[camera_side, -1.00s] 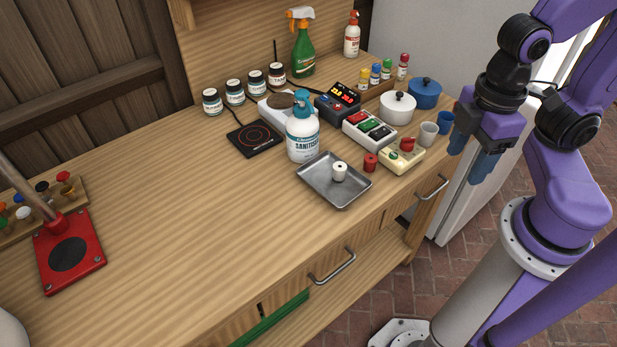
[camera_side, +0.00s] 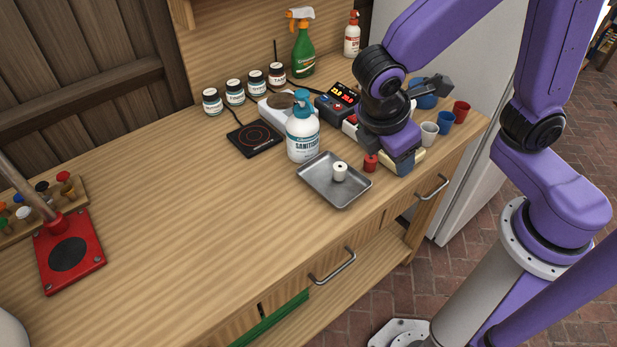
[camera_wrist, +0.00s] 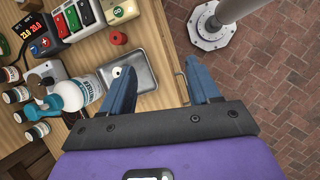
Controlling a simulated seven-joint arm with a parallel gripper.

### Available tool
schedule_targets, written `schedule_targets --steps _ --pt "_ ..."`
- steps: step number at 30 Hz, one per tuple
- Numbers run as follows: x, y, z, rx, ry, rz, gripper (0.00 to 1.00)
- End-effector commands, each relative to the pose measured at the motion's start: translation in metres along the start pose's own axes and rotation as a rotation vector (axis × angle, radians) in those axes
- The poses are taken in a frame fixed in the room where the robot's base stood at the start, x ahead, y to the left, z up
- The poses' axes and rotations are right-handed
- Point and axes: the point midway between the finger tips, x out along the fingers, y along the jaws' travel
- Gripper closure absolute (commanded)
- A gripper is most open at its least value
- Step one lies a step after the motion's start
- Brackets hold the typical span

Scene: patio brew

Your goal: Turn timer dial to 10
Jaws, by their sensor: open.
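The cream box that appears to be the timer (camera_side: 418,160) sits near the front right of the bench. My gripper covers most of it in the side view, and its red dial is hidden there. In the wrist view the cream box (camera_wrist: 121,13) is at the top edge with a green round mark; no dial or pointer can be read. My gripper (camera_side: 404,164) is over or in front of this box in the side view. In the wrist view my gripper (camera_wrist: 158,64) has its two blue fingers spread with nothing between them, below and right of the box.
A small red cylinder (camera_side: 370,163) stands just left of my gripper. A metal tray (camera_side: 318,190) holds a white spool (camera_side: 340,172). A sanitizer bottle (camera_side: 302,140) stands behind. Cups, including a white one (camera_side: 429,134), stand right. The bench's left middle is clear.

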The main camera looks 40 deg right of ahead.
Motion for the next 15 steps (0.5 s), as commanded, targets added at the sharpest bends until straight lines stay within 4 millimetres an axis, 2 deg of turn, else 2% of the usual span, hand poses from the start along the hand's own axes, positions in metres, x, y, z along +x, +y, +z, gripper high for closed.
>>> schedule_targets --steps 15 --pt "-0.001 0.032 -0.067 -0.158 -0.252 0.091 0.39"
